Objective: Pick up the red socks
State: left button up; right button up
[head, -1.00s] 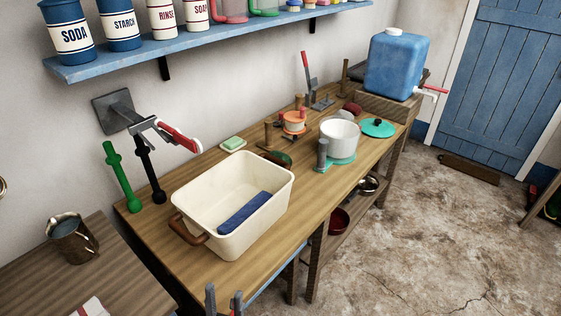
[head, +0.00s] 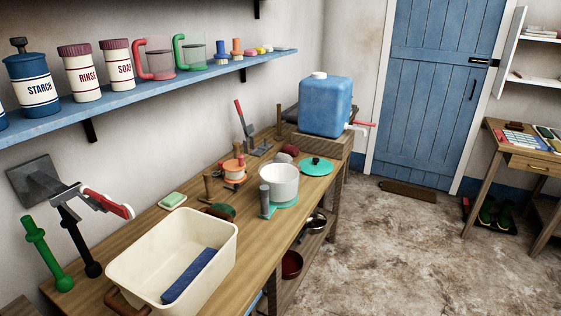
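I cannot make out any red socks in the head view. A dark red rounded item (head: 288,151) lies at the back of the wooden bench, too small to identify. Neither of my grippers is in view.
The bench (head: 246,255) holds a cream basin (head: 217,241) with a blue block (head: 190,275) inside, a white pot (head: 280,188) and a blue water container (head: 325,108). A dark red bowl (head: 292,264) sits below. Open floor (head: 385,255) lies right, before a blue door (head: 436,95).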

aim_at(290, 150)
jog(key=u, duration=0.45)
jog(key=l+u, duration=0.15)
jog(key=u, duration=0.25)
jog(key=i+l+u, duration=0.1)
jog(key=u, duration=0.35)
jog(key=l, duration=0.75)
jog(key=i+l+u, duration=0.1)
jog(key=l, duration=0.7)
